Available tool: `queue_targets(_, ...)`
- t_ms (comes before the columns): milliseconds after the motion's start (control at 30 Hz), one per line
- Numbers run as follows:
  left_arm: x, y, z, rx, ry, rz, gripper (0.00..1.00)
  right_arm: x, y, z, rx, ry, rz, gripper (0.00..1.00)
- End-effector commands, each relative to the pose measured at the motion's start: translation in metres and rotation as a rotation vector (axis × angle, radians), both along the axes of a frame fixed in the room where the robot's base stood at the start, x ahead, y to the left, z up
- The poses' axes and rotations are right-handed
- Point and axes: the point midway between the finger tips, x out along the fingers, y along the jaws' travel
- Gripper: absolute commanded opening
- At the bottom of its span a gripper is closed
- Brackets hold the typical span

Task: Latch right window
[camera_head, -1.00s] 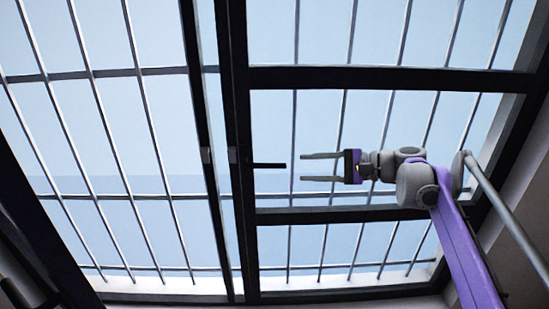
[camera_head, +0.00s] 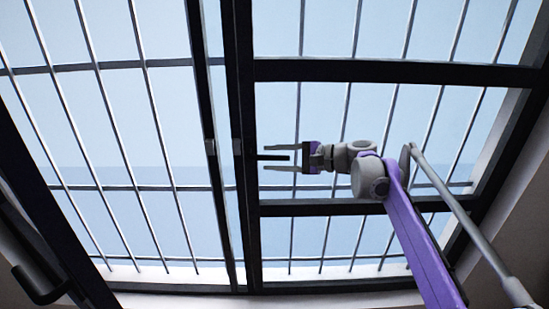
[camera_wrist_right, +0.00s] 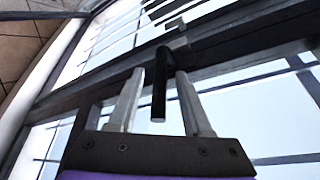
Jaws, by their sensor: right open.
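The right window (camera_head: 380,73) is a dark-framed pane with thin bars behind it. Its black handle (camera_head: 274,157) sticks out horizontally to the right from the middle frame post in the head view. My right gripper (camera_head: 280,158) is open, with one finger above and one below the handle. In the right wrist view the handle (camera_wrist_right: 159,90) lies between the two grey fingers (camera_wrist_right: 155,100), with a gap on each side. It does not look gripped. My left gripper is not in view.
The left window's dark frame post (camera_head: 208,120) stands beside the middle post. Another black handle (camera_head: 38,288) shows at the lower left. A pale sill (camera_head: 170,276) runs along the bottom, and a wall stands at the right.

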Motion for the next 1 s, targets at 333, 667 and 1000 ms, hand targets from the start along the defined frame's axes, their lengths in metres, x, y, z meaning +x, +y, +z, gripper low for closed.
queue_targets(333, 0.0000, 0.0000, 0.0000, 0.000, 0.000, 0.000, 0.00, -0.0001, -0.0004, 0.0000, 0.000, 0.000, 0.000, 0.14)
queue_targets(667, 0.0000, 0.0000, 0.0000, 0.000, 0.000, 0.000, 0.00, -0.0001, -0.0005, 0.0001, -0.001, 0.000, -0.001, 0.00)
queue_targets(1000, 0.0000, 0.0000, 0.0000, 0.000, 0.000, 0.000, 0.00, -0.0001, -0.0006, 0.0001, -0.001, 0.000, -0.001, 0.00)
